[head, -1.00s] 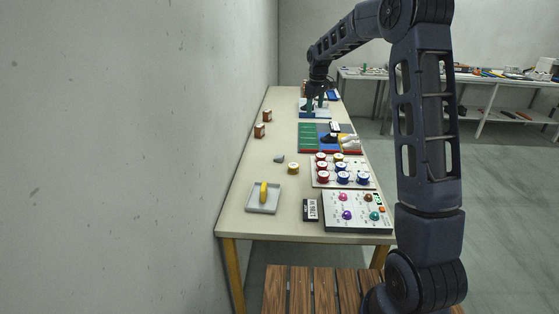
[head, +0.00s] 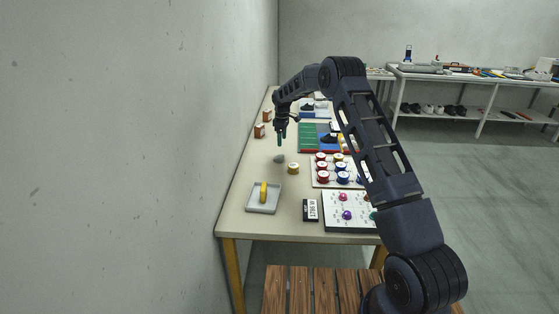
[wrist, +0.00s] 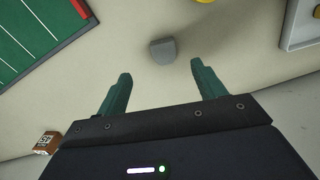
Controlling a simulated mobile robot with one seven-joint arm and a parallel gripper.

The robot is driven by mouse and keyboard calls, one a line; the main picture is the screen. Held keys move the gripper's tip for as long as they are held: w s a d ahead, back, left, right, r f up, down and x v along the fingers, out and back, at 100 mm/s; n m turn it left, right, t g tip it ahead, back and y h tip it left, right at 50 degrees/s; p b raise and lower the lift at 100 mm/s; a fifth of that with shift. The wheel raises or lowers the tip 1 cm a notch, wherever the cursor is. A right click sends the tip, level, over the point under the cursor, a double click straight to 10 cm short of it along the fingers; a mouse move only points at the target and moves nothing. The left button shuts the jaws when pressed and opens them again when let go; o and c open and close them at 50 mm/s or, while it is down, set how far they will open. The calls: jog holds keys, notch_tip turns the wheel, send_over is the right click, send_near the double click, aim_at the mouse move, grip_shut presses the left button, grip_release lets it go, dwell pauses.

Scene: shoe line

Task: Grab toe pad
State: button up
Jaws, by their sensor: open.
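The toe pad looks to be the small grey piece (head: 279,158) with one rounded end, lying on the bare table top. In the wrist view the grey piece (wrist: 163,51) lies ahead of the fingertips, roughly midway between them. My gripper (head: 282,140) is above the table, just beyond the grey piece in the head view. In the wrist view my gripper (wrist: 160,70) has its two green fingers wide apart with nothing between them. The grey piece is fully in sight and untouched.
A yellow-topped round piece (head: 293,168) sits close by. A grey tray (head: 253,207) with a yellow item is nearer. A green board (head: 306,137) and a board of round pieces (head: 316,183) stand to the right. Small brown boxes (head: 259,130) line the wall side.

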send_over(281, 156)
jog(key=f, duration=0.5)
jog(key=shift+w+d+f, duration=0.15)
jog(key=shift+w+f, duration=0.1)
jog(key=shift+s+a+f, duration=0.1)
jog(key=shift+f, duration=1.2)
jog(key=shift+s+a+f, duration=0.1)
jog(key=shift+f, duration=1.2)
jog(key=c, duration=1.1)
